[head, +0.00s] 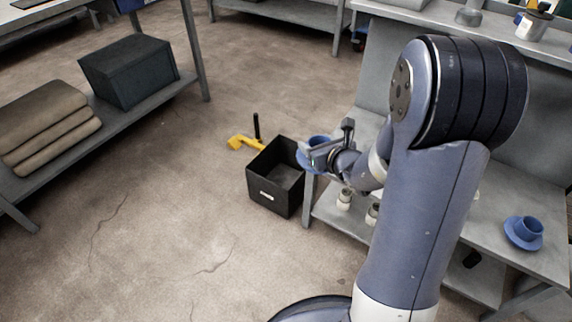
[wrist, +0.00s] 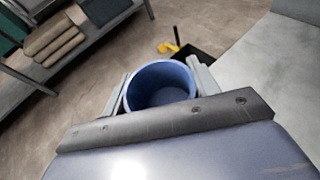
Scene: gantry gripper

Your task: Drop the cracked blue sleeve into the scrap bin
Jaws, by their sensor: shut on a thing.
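My gripper (head: 322,151) is shut on a blue sleeve (head: 304,158). In the wrist view the sleeve (wrist: 160,84) shows as a round, open-topped blue cup between the two jaws (wrist: 160,92). No crack can be made out on it. The black open bin (head: 262,184) with a small pale label stands on the floor, and the held sleeve appears over or beside its right rim in the head view. In the wrist view the bin (wrist: 205,68) shows partly behind the right jaw. A second blue flanged sleeve (head: 524,232) sits on the bench at the right.
A yellow object (head: 240,143) with a black upright handle is on the floor behind the bin. Pale cylindrical parts (head: 344,199) stand on the lower shelf of the right bench (head: 540,265). A shelf at left holds a dark crate (head: 128,75) and folded brown cloths (head: 45,125). The middle floor is clear.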

